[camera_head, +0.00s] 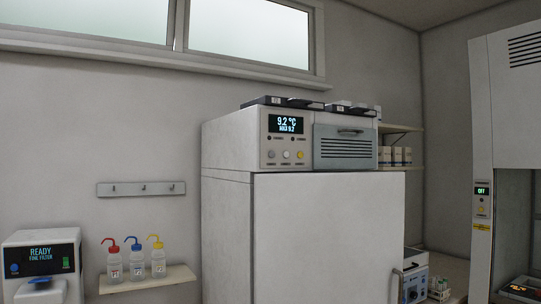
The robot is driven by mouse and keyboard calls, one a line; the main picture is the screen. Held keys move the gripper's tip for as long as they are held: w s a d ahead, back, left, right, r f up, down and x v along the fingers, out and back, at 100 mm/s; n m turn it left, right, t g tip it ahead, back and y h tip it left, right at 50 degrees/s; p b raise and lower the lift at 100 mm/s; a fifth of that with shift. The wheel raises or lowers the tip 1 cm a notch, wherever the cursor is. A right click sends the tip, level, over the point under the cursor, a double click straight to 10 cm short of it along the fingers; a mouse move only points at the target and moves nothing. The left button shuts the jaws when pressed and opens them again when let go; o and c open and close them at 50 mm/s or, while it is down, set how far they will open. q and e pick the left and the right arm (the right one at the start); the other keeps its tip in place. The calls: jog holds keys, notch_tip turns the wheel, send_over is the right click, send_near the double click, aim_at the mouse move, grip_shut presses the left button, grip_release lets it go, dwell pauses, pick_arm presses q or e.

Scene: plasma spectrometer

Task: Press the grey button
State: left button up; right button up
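A tall white cabinet (320,235) stands in the middle of the view. Its upper control panel (286,125) has a display (286,124) reading "9.2 °C". Below the display is a row of three small round buttons. The left button (271,154) and the middle button (286,155) look pale grey or whitish, and the right button (300,155) is yellow. I cannot tell for sure which pale one is the grey button. The labels under them are too small to read. Neither of my grippers shows in this view.
A "READY FINE FILTER" machine (41,257) stands at lower left, beside a shelf (150,282) with three wash bottles. A hook rail (140,188) hangs above. A grey vented drawer front (344,147) adjoins the panel. A tall white unit (510,120) stands at right.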

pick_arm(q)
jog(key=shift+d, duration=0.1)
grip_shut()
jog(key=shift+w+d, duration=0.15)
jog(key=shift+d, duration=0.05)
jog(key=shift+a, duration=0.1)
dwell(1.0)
